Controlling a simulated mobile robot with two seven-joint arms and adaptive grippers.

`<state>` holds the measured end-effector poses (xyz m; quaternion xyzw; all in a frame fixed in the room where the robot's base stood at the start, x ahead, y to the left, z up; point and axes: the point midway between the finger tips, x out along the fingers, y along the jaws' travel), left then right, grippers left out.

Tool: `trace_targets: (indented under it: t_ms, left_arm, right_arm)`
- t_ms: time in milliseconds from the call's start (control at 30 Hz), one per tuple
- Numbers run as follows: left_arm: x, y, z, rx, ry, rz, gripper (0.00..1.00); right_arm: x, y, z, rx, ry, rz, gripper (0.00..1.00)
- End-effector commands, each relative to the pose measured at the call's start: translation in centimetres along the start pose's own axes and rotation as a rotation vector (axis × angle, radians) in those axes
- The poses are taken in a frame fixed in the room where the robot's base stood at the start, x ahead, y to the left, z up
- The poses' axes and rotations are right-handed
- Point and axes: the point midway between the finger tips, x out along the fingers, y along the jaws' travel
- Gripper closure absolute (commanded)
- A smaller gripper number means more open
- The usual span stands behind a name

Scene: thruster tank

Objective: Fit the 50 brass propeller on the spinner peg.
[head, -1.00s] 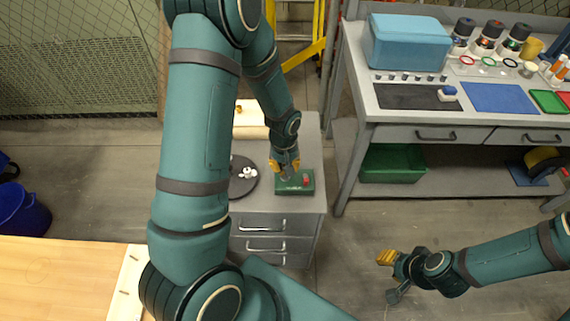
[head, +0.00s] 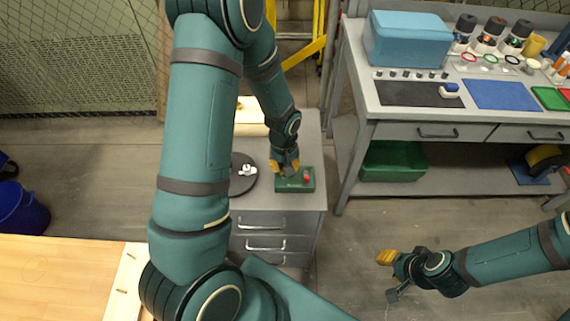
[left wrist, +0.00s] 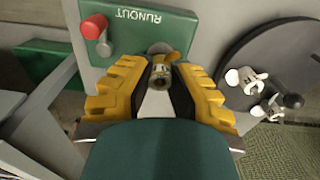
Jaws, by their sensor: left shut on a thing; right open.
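My left gripper (head: 285,168) is over the green box (head: 308,173) on the grey cabinet. In the left wrist view my left gripper (left wrist: 161,75) has its yellow fingers shut on a small brass-coloured piece (left wrist: 160,62), apparently the propeller. The piece is at the edge of the green box (left wrist: 120,37), which is marked RUNOUT and has a red knob (left wrist: 93,27). I cannot make out the spinner peg, nor whether the piece touches it; the fingers and piece cover that spot. My right gripper (head: 391,276) is open and empty above the floor.
A dark round disc (head: 240,186) with white propeller-like parts (head: 246,170) lies left of the green box. A grey workbench (head: 369,123) with a blue case (head: 407,40) stands to the right. Open floor lies between the cabinet and my right arm.

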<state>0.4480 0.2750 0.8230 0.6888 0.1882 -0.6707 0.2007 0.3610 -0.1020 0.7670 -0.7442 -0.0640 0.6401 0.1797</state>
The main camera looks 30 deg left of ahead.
Motion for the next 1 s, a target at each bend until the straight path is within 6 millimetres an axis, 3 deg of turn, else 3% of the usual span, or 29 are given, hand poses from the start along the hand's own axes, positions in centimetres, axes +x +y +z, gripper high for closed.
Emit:
trace_targets:
  t_ms: [1000]
  left_arm:
    - [0.94,-0.01,0.00,-0.001,0.000,0.000,1.00]
  right_arm:
    - [0.85,0.32,0.11,0.000,0.000,0.000,0.63]
